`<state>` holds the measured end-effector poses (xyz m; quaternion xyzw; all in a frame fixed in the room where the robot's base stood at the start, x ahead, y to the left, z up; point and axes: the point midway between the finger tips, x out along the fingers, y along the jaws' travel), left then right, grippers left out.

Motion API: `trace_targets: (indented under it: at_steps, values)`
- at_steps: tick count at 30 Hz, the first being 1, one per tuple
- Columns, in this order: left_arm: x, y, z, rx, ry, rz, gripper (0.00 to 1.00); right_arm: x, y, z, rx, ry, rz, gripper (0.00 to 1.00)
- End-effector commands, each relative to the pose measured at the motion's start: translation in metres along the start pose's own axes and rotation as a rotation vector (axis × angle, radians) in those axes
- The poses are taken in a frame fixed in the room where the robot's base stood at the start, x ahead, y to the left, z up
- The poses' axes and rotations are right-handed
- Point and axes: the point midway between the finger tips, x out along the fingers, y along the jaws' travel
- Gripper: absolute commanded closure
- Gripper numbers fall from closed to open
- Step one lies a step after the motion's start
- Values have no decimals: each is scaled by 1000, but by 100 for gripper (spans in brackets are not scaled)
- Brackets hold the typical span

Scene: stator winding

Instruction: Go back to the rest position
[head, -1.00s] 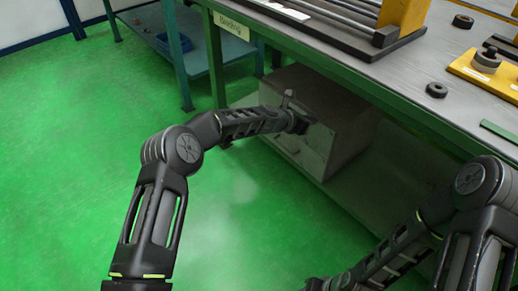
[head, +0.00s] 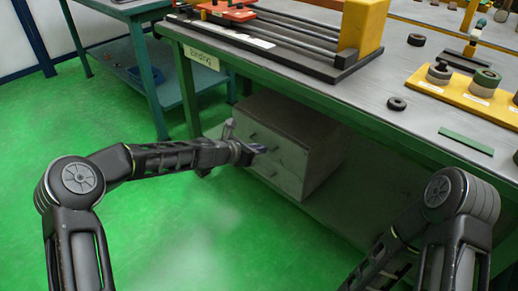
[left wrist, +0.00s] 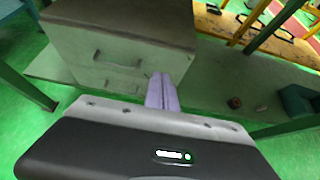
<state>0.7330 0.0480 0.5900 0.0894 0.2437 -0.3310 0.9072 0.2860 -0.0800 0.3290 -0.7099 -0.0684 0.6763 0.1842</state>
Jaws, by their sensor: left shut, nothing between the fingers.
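My left gripper (head: 258,149) reaches in from the left below the table's front edge. In the head view it is in front of the grey drawer cabinet. In the left wrist view its two pale fingers (left wrist: 162,92) are together with nothing between them, and the cabinet (left wrist: 120,50) shows beyond them. My right arm comes in at the lower right, and its gripper is outside the view.
The workbench (head: 350,110) has a green edge and holds a rail fixture with a yellow block (head: 362,22), black rings (head: 397,103) and a yellow plate (head: 460,98) with round parts. The cabinet (head: 283,150) stands on the lower shelf. Green floor (head: 180,230) is open at left.

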Motion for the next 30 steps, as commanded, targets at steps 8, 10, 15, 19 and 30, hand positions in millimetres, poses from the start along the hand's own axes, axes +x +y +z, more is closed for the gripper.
trace_targets:
  at_steps: [8,10,15,19,30]
  values:
    - [-1,0,0,0,0,0,100,0,0,0,0,0,0,64]
    - [-1,0,0,-1,0,0,100,0,0,0,0,0,0,64]
    - [-1,0,0,4,0,0,100,0,0,0,0,0,0,64]
    - [-1,2,-1,71,2,7,100,0,0,0,0,0,0,64]
    - [-11,-74,-167,1135,256,-162,100,0,0,0,0,0,0,64]
